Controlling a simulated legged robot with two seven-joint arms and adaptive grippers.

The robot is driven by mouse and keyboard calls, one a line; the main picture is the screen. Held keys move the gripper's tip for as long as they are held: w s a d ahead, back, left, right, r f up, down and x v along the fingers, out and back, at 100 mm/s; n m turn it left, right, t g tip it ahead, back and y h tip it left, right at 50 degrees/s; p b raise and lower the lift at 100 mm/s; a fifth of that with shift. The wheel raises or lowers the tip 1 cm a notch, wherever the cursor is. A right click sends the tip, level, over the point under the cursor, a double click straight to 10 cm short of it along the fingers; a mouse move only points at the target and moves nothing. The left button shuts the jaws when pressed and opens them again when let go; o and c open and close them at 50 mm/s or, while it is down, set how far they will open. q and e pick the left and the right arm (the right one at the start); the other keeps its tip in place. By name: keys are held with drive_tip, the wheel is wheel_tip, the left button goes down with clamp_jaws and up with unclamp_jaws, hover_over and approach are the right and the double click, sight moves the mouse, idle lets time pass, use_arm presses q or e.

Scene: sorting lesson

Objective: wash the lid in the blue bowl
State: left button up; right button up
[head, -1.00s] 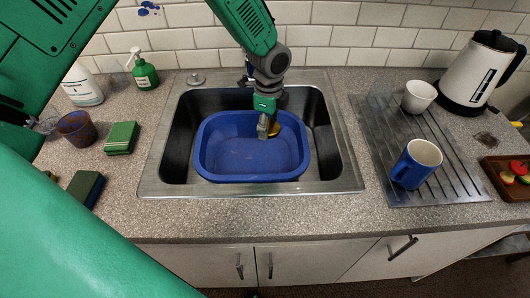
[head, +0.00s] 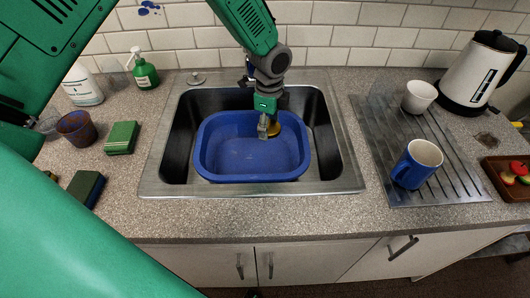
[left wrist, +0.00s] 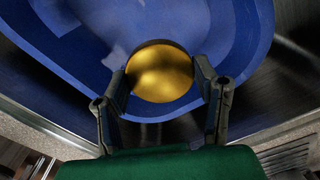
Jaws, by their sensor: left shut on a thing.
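The blue bowl (head: 252,167) sits in the steel sink; its inside looks pale blue in patches, and I cannot tell if there is water in it. My left gripper (head: 267,130) reaches down over the back right part of the bowl. It is shut on the round gold lid (head: 275,129), which is mostly hidden behind the fingers in the head view. In the left wrist view the lid (left wrist: 162,72) shows between the two dark fingers (left wrist: 165,90), over the bowl (left wrist: 75,55). Whether the lid touches the bowl is unclear. My right gripper is not in view.
The sink rim (head: 250,190) surrounds the bowl. To the left are a cup (head: 76,129), a green sponge (head: 121,138), a darker sponge (head: 86,188) and a green bottle (head: 145,75). To the right are a blue mug (head: 414,166), a white cup (head: 419,97) and a kettle (head: 483,70).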

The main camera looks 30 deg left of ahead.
sight(269, 127)
use_arm(q)
drive_tip(key=shift+d, duration=0.1)
idle(0.3)
drive_tip(key=shift+r, duration=0.2)
wheel_tip(269, 127, up, 4)
drive_tip(key=p, duration=0.3)
drive_tip(key=shift+p, duration=0.35)
drive_tip(key=shift+f, duration=0.1)
drive_tip(key=shift+f, duration=0.1)
drive_tip(key=shift+s, duration=0.1)
